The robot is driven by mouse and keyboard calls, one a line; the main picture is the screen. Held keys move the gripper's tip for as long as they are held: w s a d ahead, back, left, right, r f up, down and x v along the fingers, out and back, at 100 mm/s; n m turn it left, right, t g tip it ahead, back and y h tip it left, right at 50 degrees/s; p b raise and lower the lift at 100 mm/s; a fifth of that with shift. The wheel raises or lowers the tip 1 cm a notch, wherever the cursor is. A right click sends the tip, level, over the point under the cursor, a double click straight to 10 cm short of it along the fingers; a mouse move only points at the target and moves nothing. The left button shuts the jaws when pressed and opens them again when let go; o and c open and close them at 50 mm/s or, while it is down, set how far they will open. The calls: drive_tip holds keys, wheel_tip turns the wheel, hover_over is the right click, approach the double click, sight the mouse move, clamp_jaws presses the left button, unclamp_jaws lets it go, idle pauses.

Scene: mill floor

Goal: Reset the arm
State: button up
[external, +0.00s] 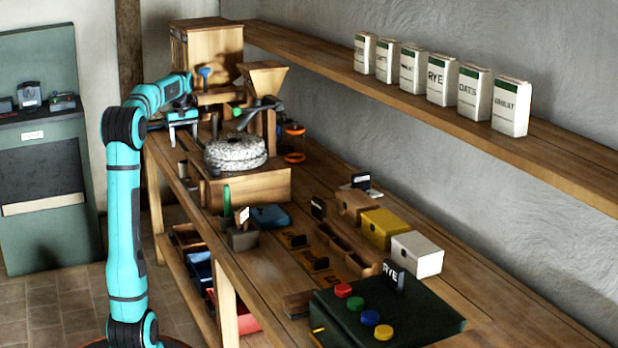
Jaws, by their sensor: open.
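My arm is teal with black joints and rises at the left of the bench. Its upper link reaches right toward the back of the bench. My gripper (184,140) is at the end, pointing down over the far left part of the bench, left of the millstone. It is open, and I see nothing between its fingers. The fingertips are small in this view, and I cannot tell their height above the bench.
The round millstone (235,152) on its wooden base and the wooden hopper (262,78) stand close right of my gripper. A wooden cabinet (207,50) is behind. Flour bags (437,80) line the wall shelf (400,95). Yellow (384,229) and white (417,254) boxes stand nearer.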

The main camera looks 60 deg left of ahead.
drive_tip(key=shift+r, duration=0.35)
drive_tip(key=w+d+r+m+t+y, duration=0.1)
drive_tip(key=d+r+m+t+y, duration=0.2)
drive_tip(key=d, duration=1)
drive_tip(key=w+d+r+m+t+y, duration=0.1)
drive_tip(key=d+r+m+t, duration=0.3)
drive_tip(key=d, duration=0.8)
drive_tip(key=w+d+r+m+t+y, duration=0.1)
drive_tip(key=d+r+m+t+y, duration=0.2)
drive_tip(key=d, duration=1)
drive_tip(key=s+d+m+t+h, duration=0.3)
drive_tip(key=d+m, duration=0.1)
drive_tip(key=d, duration=0.6)
drive_tip(key=s+d+m+t+h, duration=0.3)
drive_tip(key=d+t, duration=0.1)
drive_tip(key=d, duration=0.7)
drive_tip(key=shift+s+d+r+m+h, duration=0.25)
drive_tip(key=shift+d+r+m+h, duration=0.05)
drive_tip(key=shift+m, duration=0.1)
